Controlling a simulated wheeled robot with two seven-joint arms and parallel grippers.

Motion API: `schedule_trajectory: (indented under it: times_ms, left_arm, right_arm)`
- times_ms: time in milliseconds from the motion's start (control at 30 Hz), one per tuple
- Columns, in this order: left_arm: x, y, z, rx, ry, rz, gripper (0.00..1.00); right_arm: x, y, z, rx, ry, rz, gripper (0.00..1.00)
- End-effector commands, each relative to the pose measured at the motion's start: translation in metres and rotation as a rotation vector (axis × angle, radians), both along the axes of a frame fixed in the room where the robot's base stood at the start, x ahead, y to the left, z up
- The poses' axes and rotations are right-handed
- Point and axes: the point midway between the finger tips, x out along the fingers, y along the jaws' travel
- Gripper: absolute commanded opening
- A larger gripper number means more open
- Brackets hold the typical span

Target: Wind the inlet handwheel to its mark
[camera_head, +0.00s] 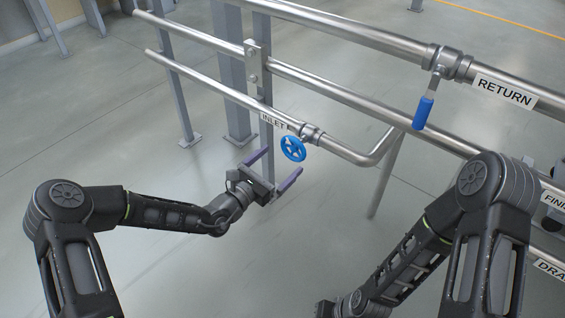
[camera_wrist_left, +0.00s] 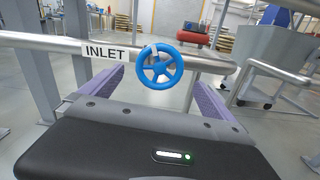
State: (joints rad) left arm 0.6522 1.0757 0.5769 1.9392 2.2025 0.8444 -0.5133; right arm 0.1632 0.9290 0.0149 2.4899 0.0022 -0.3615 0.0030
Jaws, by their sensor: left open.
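The inlet handwheel (camera_head: 293,148) is a small blue spoked wheel on the lower pipe, beside the white INLET label (camera_head: 272,121). In the left wrist view the handwheel (camera_wrist_left: 159,66) faces me, with the INLET label (camera_wrist_left: 105,52) to its left. My left gripper (camera_head: 279,168) is open and empty, its two purple fingers spread, just in front of and below the wheel. In the left wrist view the fingers (camera_wrist_left: 158,92) lie to either side of the wheel, apart from it. My right gripper is not clearly visible at the lower edge.
A RETURN pipe (camera_head: 505,91) with a blue-handled lever (camera_head: 423,112) runs above and to the right. A grey upright post (camera_head: 262,60) stands behind the pipes. The INLET pipe bends upward at the right (camera_head: 385,148). The floor (camera_head: 150,255) near my left arm is clear.

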Motion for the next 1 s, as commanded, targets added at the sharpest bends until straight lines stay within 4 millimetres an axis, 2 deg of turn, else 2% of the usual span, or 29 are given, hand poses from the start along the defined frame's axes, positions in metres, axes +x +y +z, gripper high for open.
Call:
schedule_trajectory:
  times_ms: [367,800,1000]
  left_arm:
    - [0.005,-0.002,0.000,-0.002,0.000,0.002,1.00]
    - [0.053,-0.038,-0.001,-0.004,0.001,0.002,1.00]
    - [0.063,-0.044,0.000,-0.003,0.003,0.003,1.00]
  right_arm:
    - [0.000,0.000,0.000,0.000,-0.001,0.000,0.00]
    - [0.005,-0.005,-0.022,-0.008,-0.009,-0.013,0.00]
    - [0.007,-0.006,-0.024,-0.010,-0.011,-0.016,0.00]
